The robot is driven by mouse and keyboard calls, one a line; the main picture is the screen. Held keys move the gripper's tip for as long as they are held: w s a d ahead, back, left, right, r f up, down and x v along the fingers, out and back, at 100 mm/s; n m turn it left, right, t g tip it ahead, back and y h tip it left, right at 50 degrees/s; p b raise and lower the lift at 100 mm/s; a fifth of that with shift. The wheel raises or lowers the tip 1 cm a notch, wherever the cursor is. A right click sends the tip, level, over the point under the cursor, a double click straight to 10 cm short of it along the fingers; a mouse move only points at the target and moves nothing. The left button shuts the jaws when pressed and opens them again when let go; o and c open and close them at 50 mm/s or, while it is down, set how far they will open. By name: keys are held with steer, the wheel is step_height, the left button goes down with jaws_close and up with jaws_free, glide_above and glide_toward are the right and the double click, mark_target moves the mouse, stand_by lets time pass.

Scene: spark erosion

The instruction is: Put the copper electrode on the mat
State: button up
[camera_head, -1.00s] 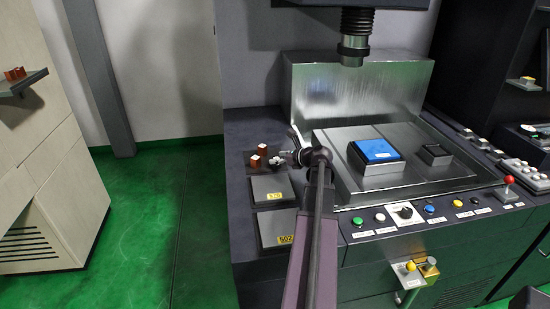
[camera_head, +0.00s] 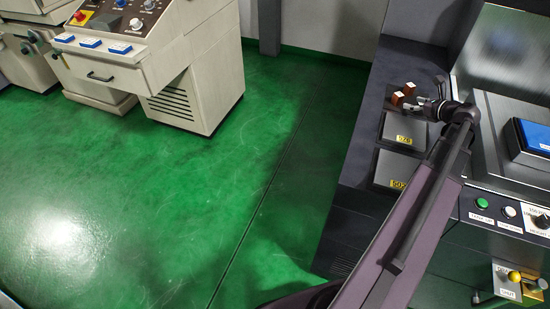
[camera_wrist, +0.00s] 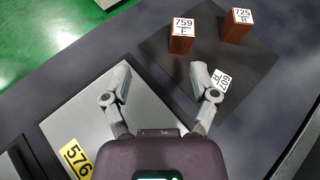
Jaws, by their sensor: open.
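Two copper-brown blocks stand upright in the wrist view: one labelled 759 (camera_wrist: 181,43) and one labelled 725 (camera_wrist: 236,29). They stand on a thin dark mat (camera_wrist: 262,62). A white label reading 607 (camera_wrist: 221,80) lies beside my right finger; I cannot tell what it is fixed to. My gripper (camera_wrist: 162,78) is open and empty, its fingers apart, nearer the camera than block 759. In the head view my gripper (camera_head: 425,104) is just right of the two blocks (camera_head: 398,98), which look small and reddish.
A grey plate labelled 576 (camera_wrist: 112,112) lies under my left finger. A second plate, apparently labelled 502 (camera_head: 402,165), lies nearer the front. The machine with a blue block (camera_head: 530,128) is at right. Green floor lies left, with a beige console (camera_head: 150,60) beyond.

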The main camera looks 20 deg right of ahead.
steer(key=w+a+f+n+g, duration=0.1)
steer(key=a+n, duration=0.1)
steer(key=a, duration=0.2)
steer(key=w+a+f+n+g+y, duration=0.1)
steer(key=w+a+n, duration=0.1)
steer(key=a, duration=0.3)
steer(key=w+a+f+n+g+y, duration=0.1)
steer(key=w+a+n, duration=0.1)
steer(key=a+n, duration=0.1)
steer(key=shift+w+a+f, duration=0.15)
steer(key=shift+a+f, duration=0.05)
steer(key=shift+a, duration=0.5)
steer(key=w+a+f+n+g, duration=0.1)
steer(key=a+f+n+g, duration=0.1)
steer(key=a+n, duration=0.35)
steer(key=w+a+f+n+g, duration=0.1)
steer(key=a+f+n+g, duration=0.15)
steer(key=a, duration=0.65)
steer(key=s+a+f+n+g+h, duration=0.1)
steer(key=s+a+n, duration=0.3)
steer(key=a+n, duration=0.5)
steer(key=s+a+f+n+g+h, duration=0.1)
steer(key=s+a+n+g, duration=0.3)
steer(key=a+n, duration=0.5)
steer(key=a+h, duration=0.1)
steer(key=a, duration=0.4)
steer(key=shift+s+a+f+n+h, duration=0.2)
steer(key=shift+a+f+n+h, duration=0.1)
steer(key=shift+a+f+h, duration=0.1)
